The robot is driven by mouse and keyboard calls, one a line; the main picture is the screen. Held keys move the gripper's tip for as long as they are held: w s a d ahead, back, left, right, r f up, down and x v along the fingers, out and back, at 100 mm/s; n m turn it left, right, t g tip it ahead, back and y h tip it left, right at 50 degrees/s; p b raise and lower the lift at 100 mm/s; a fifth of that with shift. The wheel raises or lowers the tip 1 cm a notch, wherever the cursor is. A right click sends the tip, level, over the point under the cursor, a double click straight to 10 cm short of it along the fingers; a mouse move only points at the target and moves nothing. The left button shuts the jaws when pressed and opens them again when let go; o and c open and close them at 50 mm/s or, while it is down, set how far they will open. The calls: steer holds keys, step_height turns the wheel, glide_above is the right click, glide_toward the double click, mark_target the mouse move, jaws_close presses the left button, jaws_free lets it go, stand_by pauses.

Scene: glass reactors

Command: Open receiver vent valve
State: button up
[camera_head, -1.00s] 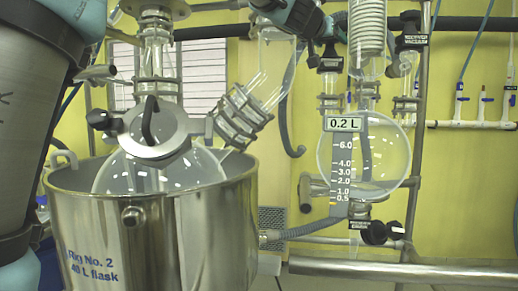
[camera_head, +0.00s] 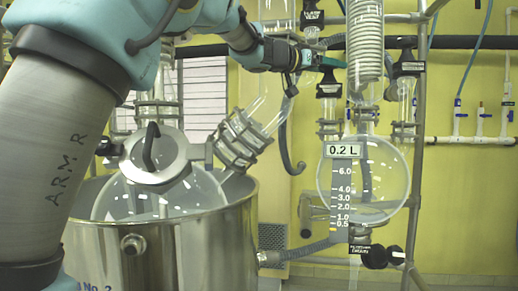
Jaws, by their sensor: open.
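The round glass receiver flask (camera_head: 390,170) hangs at right behind a 0.2 L readout and a volume scale. Black-labelled valves sit above it: one at its upper left (camera_head: 328,88) and one at its upper right (camera_head: 408,68). The label print is too small to read surely, so I cannot tell which one is the vent. My gripper (camera_head: 332,62) reaches in from the left, just above the upper-left valve in the picture. It is open, with nothing seen between its fingers. I cannot tell whether it touches the valve; the fingers partly cover the valve's top.
The large steel vessel (camera_head: 215,240) with a glass reactor (camera_head: 165,195) stands at left, partly behind my arm. A glass coil (camera_head: 365,45) rises above the receiver. A black drain valve (camera_head: 373,257) is below it. Metal frame posts (camera_head: 417,140) stand at right.

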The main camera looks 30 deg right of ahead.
steer(key=shift+r+m+g+p, duration=0.2)
steer(key=shift+m+g+p, duration=0.45)
steer(key=shift+p, duration=1.5)
